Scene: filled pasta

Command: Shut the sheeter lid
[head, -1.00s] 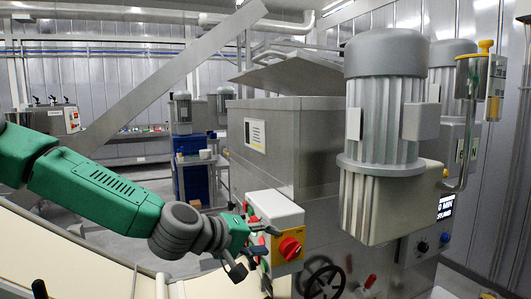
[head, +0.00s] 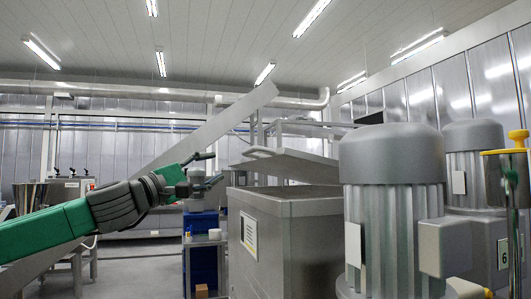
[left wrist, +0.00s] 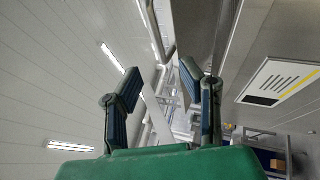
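The sheeter lid (head: 286,164) is a grey metal plate in the head view. It stands raised and tilted above the open top of the grey sheeter box (head: 292,200), its near edge lifted. My left gripper (head: 207,170) is to the left of the lid, at about its height, apart from it. Its two fingers are spread and nothing is between them. In the left wrist view the open fingers (left wrist: 158,84) point up the picture. The side of the sheeter box with its label (left wrist: 280,82) lies to their right. My right gripper is out of view.
A large grey motor (head: 393,200) stands at the right of the box, with a second one behind. A yellow-topped post (head: 517,140) is at the far right. A long slanted metal beam (head: 215,125) runs behind my left arm. Blue crates (head: 203,265) sit on a cart beyond.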

